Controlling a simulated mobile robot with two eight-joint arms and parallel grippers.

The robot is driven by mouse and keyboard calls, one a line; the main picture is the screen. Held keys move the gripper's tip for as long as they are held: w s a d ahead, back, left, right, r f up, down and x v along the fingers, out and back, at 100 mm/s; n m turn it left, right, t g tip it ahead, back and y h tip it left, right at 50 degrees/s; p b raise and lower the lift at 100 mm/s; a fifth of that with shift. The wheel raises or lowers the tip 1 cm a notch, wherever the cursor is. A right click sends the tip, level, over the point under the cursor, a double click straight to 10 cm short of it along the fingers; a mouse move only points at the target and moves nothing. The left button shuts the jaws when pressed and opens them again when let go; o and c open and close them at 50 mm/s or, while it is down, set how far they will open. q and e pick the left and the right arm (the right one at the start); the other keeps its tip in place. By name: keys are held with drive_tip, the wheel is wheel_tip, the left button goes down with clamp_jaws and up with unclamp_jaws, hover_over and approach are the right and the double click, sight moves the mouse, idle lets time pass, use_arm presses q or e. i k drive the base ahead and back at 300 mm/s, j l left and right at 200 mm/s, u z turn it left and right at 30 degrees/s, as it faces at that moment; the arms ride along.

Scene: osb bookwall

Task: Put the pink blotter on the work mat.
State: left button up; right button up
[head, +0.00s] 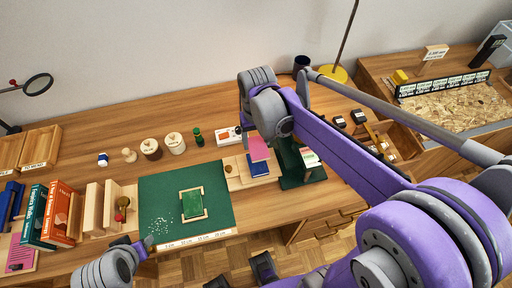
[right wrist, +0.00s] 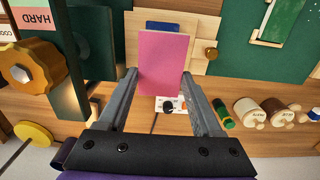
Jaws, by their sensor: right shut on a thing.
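The pink blotter (head: 259,149) is held in my right gripper (right wrist: 159,76), whose two fingers are shut on its sides in the right wrist view. There the blotter (right wrist: 161,50) stands out past the fingertips, in front of a pale wooden holder. In the head view it is above the holder (head: 236,172); I cannot tell whether it touches it. The green work mat (head: 158,185) lies left of it, with a small wood-framed green piece (head: 192,204) and pale specks on it. My left gripper (head: 138,246) is at the mat's front left edge; its jaw opening is unclear.
A blue pad (head: 258,167) lies on the holder. A dark green stand (head: 292,170) is close to its right. Pots, a green bottle (head: 198,137) and a white box (head: 228,136) stand behind the mat. Books (head: 62,212) stand at left. The mat's upper part is clear.

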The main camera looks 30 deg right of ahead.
sight(158, 206)
drive_tip(key=j, duration=0.85)
drive_tip(key=i+j, duration=0.1)
drive_tip(key=j, duration=0.75)
